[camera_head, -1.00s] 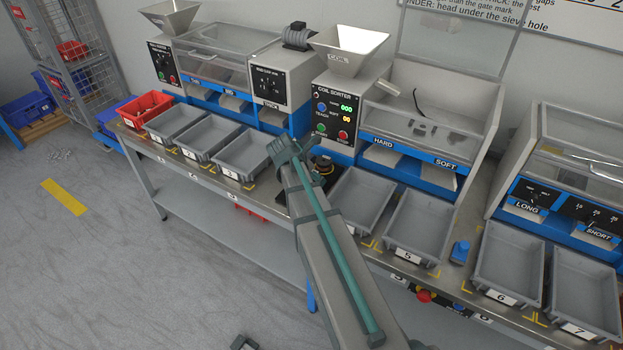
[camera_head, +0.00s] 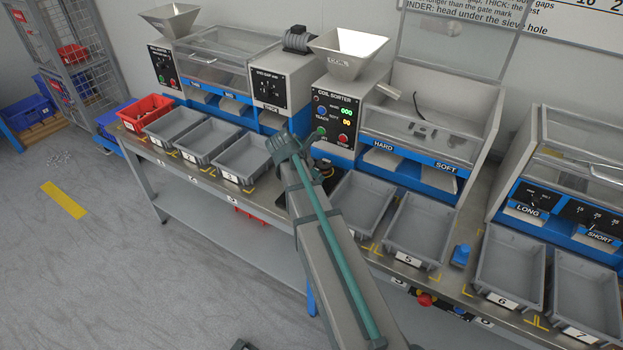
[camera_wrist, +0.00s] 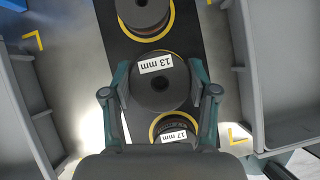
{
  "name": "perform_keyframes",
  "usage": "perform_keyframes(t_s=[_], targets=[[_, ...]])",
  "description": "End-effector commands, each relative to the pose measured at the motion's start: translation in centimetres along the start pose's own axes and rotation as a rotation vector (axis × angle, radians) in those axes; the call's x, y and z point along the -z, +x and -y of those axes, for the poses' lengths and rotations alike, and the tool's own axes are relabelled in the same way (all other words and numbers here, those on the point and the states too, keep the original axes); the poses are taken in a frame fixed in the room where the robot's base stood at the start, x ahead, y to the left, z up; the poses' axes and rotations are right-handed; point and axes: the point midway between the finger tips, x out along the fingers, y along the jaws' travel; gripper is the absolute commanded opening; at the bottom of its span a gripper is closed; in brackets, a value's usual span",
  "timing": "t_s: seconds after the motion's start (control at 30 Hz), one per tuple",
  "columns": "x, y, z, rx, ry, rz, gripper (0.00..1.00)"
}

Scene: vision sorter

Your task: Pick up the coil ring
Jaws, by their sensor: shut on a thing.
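In the wrist view, a dark grey coil ring (camera_wrist: 159,95) with a centre hole and a "13 mm" label sits between the fingers of my gripper (camera_wrist: 161,82). The fingers are shut on its left and right sides. How high it is above the black mat (camera_wrist: 110,25) is hard to tell. Another dark ring (camera_wrist: 145,14) lies beyond it in a yellow circle. A third ring, labelled "17 mm" (camera_wrist: 174,136), is nearer and partly covered. In the head view my arm hides the gripper and most of the rings.
Grey bins flank the mat on both sides; the head view shows bin 3 (camera_head: 243,179) to the left and another bin (camera_head: 340,215) to the right. The coil sorter (camera_head: 333,112) stands just behind. A blue block (camera_head: 460,255) sits beside bin 5.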

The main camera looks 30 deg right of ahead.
Motion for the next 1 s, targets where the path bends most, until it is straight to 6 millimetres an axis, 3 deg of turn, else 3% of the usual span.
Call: perform_keyframes(t_s=[0.3,0.5,0.77,1.0], targets=[[0.0,-8.0,3.2,-0.004,0.001,0.002,0.14],[2.2,-11.6,5.9,-0.003,0.0,0.001,0.14],[3.6,-14.5,7.7,-0.001,0.001,0.0,0.14],[2.8,-16.9,8.0,0.0,0.0,0.0,0.14]])
